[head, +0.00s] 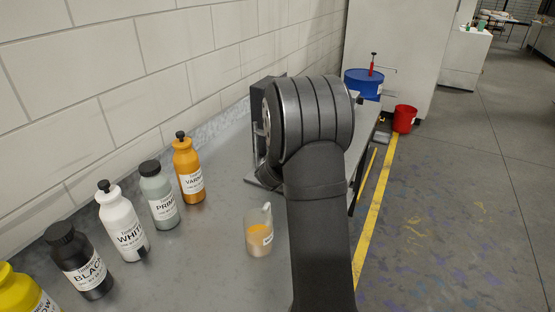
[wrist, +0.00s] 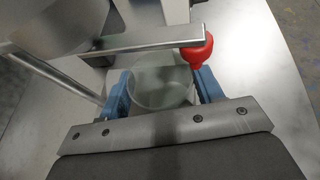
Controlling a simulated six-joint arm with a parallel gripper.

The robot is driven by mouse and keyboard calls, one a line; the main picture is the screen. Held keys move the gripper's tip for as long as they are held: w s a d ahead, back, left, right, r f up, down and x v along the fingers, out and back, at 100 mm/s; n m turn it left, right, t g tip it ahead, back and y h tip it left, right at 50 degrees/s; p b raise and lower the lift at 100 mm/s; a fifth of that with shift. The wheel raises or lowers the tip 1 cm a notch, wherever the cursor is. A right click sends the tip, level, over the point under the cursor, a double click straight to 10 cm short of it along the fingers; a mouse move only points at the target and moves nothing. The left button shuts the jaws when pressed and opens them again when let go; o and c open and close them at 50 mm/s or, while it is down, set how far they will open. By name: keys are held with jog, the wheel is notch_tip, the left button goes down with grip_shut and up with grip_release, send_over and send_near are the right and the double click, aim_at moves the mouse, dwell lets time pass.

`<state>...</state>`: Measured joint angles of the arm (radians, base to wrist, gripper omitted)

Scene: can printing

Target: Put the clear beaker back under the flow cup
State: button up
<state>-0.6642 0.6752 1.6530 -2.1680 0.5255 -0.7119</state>
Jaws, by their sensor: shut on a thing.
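The clear beaker (wrist: 160,90) is in the wrist view, between the two blue fingers of my gripper (wrist: 163,80), which is shut on it. It looks empty, and I look down into it. A metal cup, which looks like the flow cup (wrist: 60,22), shows at the upper left, nearer the camera than the beaker. A metal bar with a red knob (wrist: 197,48) crosses above the beaker's far rim. I cannot tell whether the beaker stands on the surface or is directly below the cup. In the head view my arm hides the beaker and gripper.
Part of a dark stand (head: 264,95) shows behind my arm. A jug of orange liquid (head: 259,238) stands on the grey bench (head: 205,265), left of my arm. Several bottles, including the orange varnish bottle (head: 188,172), line the wall side. The bench between them is clear.

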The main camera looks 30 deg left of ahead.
jog(key=a, duration=0.4)
jog(key=shift+d+f, duration=0.1)
jog(key=shift+f, duration=0.2)
jog(key=shift+f, duration=0.15)
jog(key=o, duration=1.1)
jog(key=shift+c, duration=0.2)
jog(key=v, duration=1.2)
jog(key=shift+w, duration=0.1)
